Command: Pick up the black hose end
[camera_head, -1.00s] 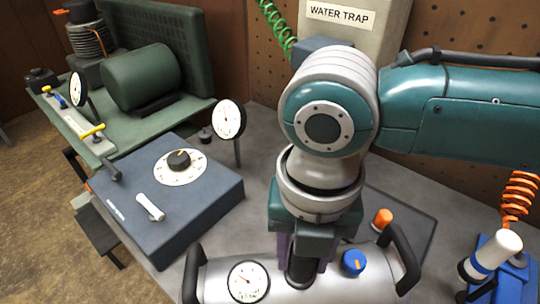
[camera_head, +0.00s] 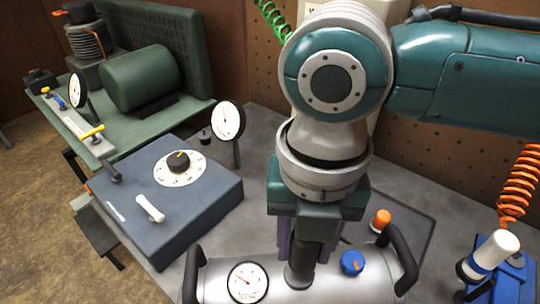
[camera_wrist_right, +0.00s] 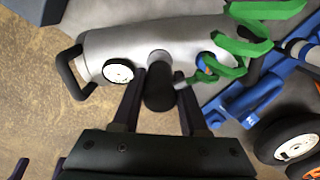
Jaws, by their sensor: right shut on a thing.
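The black hose end (camera_head: 304,258) is a dark upright cylinder above the middle of the silver tank (camera_head: 210,290). My right gripper (camera_head: 303,250) is shut on it from above, with a purple finger on each side. In the right wrist view the black hose end (camera_wrist_right: 160,92) sits between the fingers of the right gripper (camera_wrist_right: 163,88), in front of a grey fitting (camera_wrist_right: 158,60) on the tank. I cannot tell whether it touches that fitting. Two purple fingertips of my left gripper (camera_wrist_right: 36,168) show apart at the lower left corner of the right wrist view.
The tank carries a gauge (camera_head: 248,282), a blue knob (camera_head: 352,263) and black handles (camera_head: 403,258). A blue-grey box (camera_head: 170,200) with a dial stands left. A green coil (camera_wrist_right: 235,45) hangs close right of my fingers. An orange coil (camera_head: 518,185) is far right.

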